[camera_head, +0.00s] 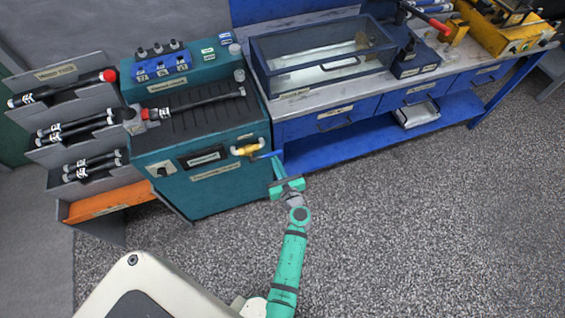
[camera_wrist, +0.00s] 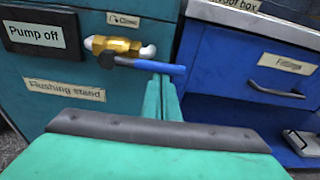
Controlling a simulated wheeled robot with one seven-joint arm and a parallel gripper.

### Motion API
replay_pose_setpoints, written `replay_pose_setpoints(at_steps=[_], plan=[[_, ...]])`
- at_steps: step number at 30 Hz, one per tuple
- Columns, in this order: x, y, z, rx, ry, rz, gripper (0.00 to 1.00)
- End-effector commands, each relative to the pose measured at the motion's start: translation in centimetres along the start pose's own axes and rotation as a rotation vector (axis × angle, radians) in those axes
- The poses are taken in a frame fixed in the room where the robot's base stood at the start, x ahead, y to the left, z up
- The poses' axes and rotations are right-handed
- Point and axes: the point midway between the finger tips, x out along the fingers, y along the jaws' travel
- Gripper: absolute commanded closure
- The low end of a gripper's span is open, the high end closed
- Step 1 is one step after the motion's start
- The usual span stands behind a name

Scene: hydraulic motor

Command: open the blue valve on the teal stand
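The valve is on the front of the teal stand (camera_head: 215,190), near its right edge. Its brass body (camera_wrist: 118,46) and blue lever handle (camera_wrist: 150,66) show in the wrist view. The handle points right, roughly level. In the head view the valve (camera_head: 247,149) is small, partly beside my gripper. My gripper (camera_wrist: 162,80) has its two teal fingers together, with only a thin line between them. The fingertips are just below the right part of the handle; I cannot tell whether they touch it. Nothing is visibly held between them.
A "Close" label (camera_wrist: 123,20) is above the valve, and a "Pump off" sign (camera_wrist: 38,33) is to its left. A blue workbench (camera_head: 330,120) stands right of the stand, with drawers and a low shelf. Grey racks (camera_head: 75,125) stand left. The speckled floor in front is clear.

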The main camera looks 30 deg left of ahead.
Motion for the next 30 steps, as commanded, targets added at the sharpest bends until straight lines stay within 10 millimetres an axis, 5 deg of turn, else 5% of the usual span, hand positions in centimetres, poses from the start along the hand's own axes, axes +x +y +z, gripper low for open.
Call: replay_pose_setpoints(at_steps=[17,30], plan=[[0.2,0.3,0.1,-0.008,-0.002,0.005,1.00],[1.3,0.2,-3.9,-0.005,0.002,-0.001,1.00]])
